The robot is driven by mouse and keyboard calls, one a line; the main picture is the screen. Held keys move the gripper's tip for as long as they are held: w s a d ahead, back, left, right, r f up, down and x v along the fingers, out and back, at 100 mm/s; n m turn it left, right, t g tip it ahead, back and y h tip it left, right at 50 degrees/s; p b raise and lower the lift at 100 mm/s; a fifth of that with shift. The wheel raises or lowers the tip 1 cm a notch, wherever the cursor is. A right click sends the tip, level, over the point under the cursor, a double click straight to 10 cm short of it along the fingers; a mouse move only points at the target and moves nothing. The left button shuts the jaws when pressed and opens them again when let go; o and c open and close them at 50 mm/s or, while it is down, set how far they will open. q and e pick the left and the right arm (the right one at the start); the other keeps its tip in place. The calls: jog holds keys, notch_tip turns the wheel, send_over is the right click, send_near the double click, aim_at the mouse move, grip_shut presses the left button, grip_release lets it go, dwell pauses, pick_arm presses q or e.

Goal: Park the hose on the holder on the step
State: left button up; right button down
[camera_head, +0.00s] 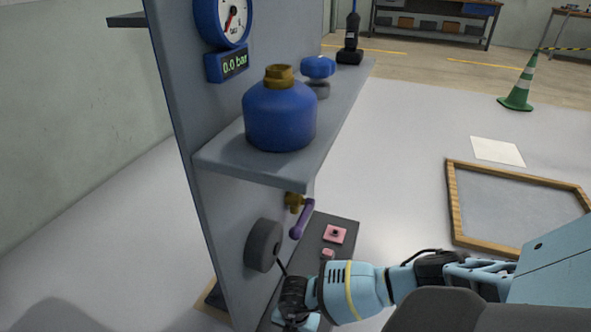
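The step (345,222) is a dark grey ledge low on the grey panel. A pink square block with a dark centre (334,233) sits on it, perhaps the holder, and a smaller pink piece (327,253) lies nearer me. I cannot clearly make out the hose. A short thin dark line (281,267) runs between a grey disc (264,245) on the panel and my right gripper (291,321). The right gripper is low beside the step's near end. Its fingers are mostly hidden, so its opening cannot be told. My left gripper is out of view.
An upper shelf (225,164) overhangs the step, carrying a blue tank (280,115), a blue knob (318,68) and a black device (350,48). A brass valve with a purple handle (302,220) hangs below. A wood-framed floor panel (510,200) lies right.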

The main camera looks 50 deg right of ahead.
jog(key=shift+f, duration=0.6)
dwell(0.6)
jog(key=c, duration=1)
grip_release()
jog(key=shift+o, duration=0.2)
jog(key=shift+r, duration=0.15)
notch_tip(320, 180, up, 8)
jog(key=p, duration=0.3)
jog(key=shift+p, duration=0.35)
jog(key=shift+f, duration=0.25)
